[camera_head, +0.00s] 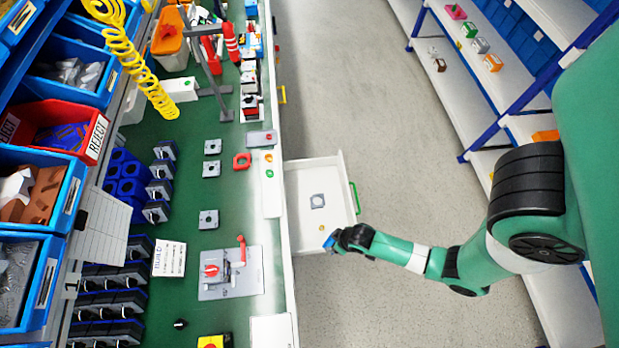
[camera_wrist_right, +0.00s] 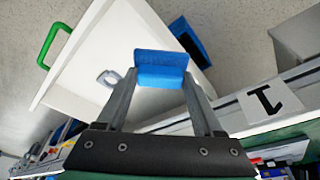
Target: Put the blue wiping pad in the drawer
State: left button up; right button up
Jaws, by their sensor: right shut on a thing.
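The blue wiping pad (camera_wrist_right: 160,68) is between the fingertips of my right gripper (camera_wrist_right: 158,80), which is shut on it. In the head view the pad (camera_head: 329,241) shows as a small blue patch at the tip of my right gripper (camera_head: 333,240), over the near right corner of the drawer. The white drawer (camera_head: 303,175) is pulled out from the bench and has a green handle (camera_head: 355,197). In the wrist view the drawer (camera_wrist_right: 100,60) lies behind the pad. The pad's height above the drawer floor is hard to tell. My left gripper is not in view.
A grey square part (camera_head: 317,201) and a small brass-coloured piece (camera_head: 322,228) lie in the drawer. The green bench top (camera_head: 225,120) to the left carries switch parts and tools. Clear floor (camera_head: 390,130) separates the drawer from the shelving (camera_head: 470,100) at right.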

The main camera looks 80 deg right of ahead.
jog(key=shift+w+d+f, duration=0.1)
jog(key=shift+w, duration=0.1)
jog(key=w+d+f+b, duration=0.3)
jog(key=w+d+f, duration=0.1)
jog(key=w+d, duration=0.2)
jog(key=b, duration=0.5)
send_near(311, 219)
jog(key=shift+w+a+f, duration=0.15)
jog(key=shift+a+f, duration=0.05)
jog(key=shift+f, duration=0.35)
jog(key=shift+w+d+f, duration=0.3)
jog(key=shift+w, duration=0.1)
jog(key=b+x, duration=0.2)
jog(key=shift+s+f, duration=0.15)
jog(key=shift+f, duration=0.55)
